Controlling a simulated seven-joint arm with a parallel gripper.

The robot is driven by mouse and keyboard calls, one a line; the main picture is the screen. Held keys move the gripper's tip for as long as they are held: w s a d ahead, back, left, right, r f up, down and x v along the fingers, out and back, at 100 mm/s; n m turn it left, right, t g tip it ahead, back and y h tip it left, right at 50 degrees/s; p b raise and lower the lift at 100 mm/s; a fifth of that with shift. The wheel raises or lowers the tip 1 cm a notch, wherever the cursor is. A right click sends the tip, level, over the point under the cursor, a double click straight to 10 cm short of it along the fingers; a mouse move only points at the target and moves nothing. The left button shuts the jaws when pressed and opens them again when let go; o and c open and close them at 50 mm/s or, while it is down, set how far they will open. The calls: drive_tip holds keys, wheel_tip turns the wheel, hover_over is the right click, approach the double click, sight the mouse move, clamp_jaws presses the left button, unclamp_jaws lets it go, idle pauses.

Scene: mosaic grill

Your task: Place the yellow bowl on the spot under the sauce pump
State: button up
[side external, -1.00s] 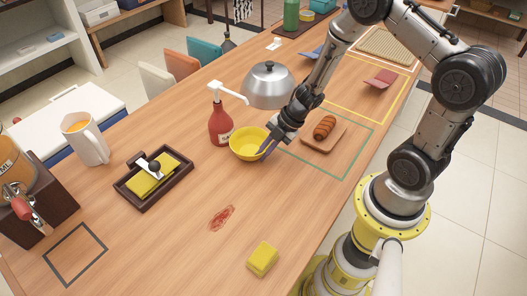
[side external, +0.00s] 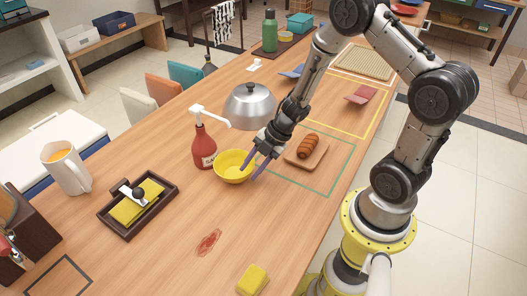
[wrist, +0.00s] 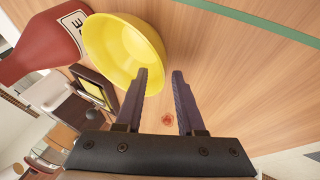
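The yellow bowl (side external: 235,172) stands upright on the wooden table, right beside the red sauce pump bottle (side external: 203,150). In the side view the white spout points out over the bowl. In the wrist view the bowl (wrist: 118,50) and part of the red bottle (wrist: 45,45) lie left of my fingers. My gripper (side external: 250,173) is low at the bowl's right side. Its two dark fingers are apart with nothing held between them, as the wrist view (wrist: 160,75) shows. One finger overlaps the bowl's rim in that view; I cannot tell whether it touches.
A metal dome (side external: 250,106) stands behind the bowl, and a board with a sausage (side external: 307,147) lies to the right. A dark tray (side external: 160,212) is at the left. A red sauce stain (side external: 208,243) and a yellow sponge (side external: 252,280) are in front, with bare table around.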

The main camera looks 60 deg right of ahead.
drive_tip(key=s+d+r+m+t+h, duration=0.1)
drive_tip(key=d+r+m+h, duration=0.25)
drive_tip(key=r, duration=0.55)
drive_tip(key=s+d+r+m+t+h, duration=0.1)
drive_tip(key=d+r+m+t+h, duration=0.2)
drive_tip(key=r, duration=0.6)
drive_tip(key=s+d+r+m+h, duration=0.1)
drive_tip(key=d+r+m+h, duration=0.15)
drive_tip(key=r+m, duration=0.4)
drive_tip(key=s+a+r+m+g+y, duration=0.1)
drive_tip(key=s+a+m+y, duration=0.1)
drive_tip(key=s+a, duration=0.3)
drive_tip(key=s+a+r+m+g+y, duration=0.1)
drive_tip(key=s+a, duration=0.4)
drive_tip(key=s, duration=0.6)
drive_tip(key=m+g+y, duration=0.1)
drive_tip(key=m, duration=0.1)
drive_tip(key=shift+a+m+y, duration=0.25)
drive_tip(key=shift+m+y, duration=0.05)
drive_tip(key=shift+m, duration=0.1)
